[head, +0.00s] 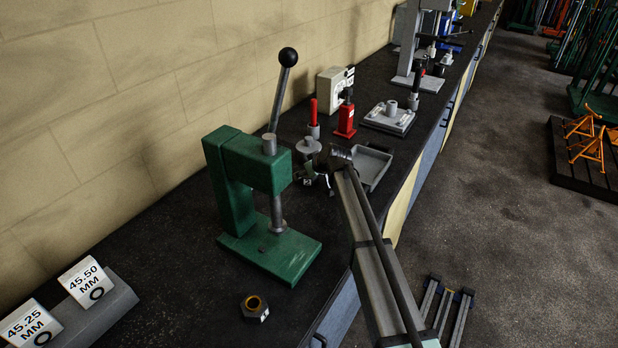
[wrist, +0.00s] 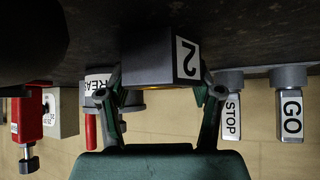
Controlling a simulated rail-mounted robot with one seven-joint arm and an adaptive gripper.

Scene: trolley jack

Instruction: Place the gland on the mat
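A dark grey block-like part marked "2" (wrist: 158,68), which appears to be the gland, sits between the fingers of my gripper (wrist: 160,92) in the wrist view. Both fingertips appear to touch its sides. A brass-coloured edge shows under it. In the head view my gripper (head: 322,172) is low over the bench behind the green press, and the part is small and partly hidden there. I cannot tell whether it is clear of the bench. A similar dark hex part with a brass bore (head: 254,307) lies at the bench's front. I cannot make out the mat.
A green press (head: 232,185) with a tall lever stands left of my gripper. A grey tray (head: 374,168), a red jack (head: 346,118) and a grey plate (head: 389,118) stand nearby. Blocks marked STOP (wrist: 231,106) and GO (wrist: 290,112) show in the wrist view.

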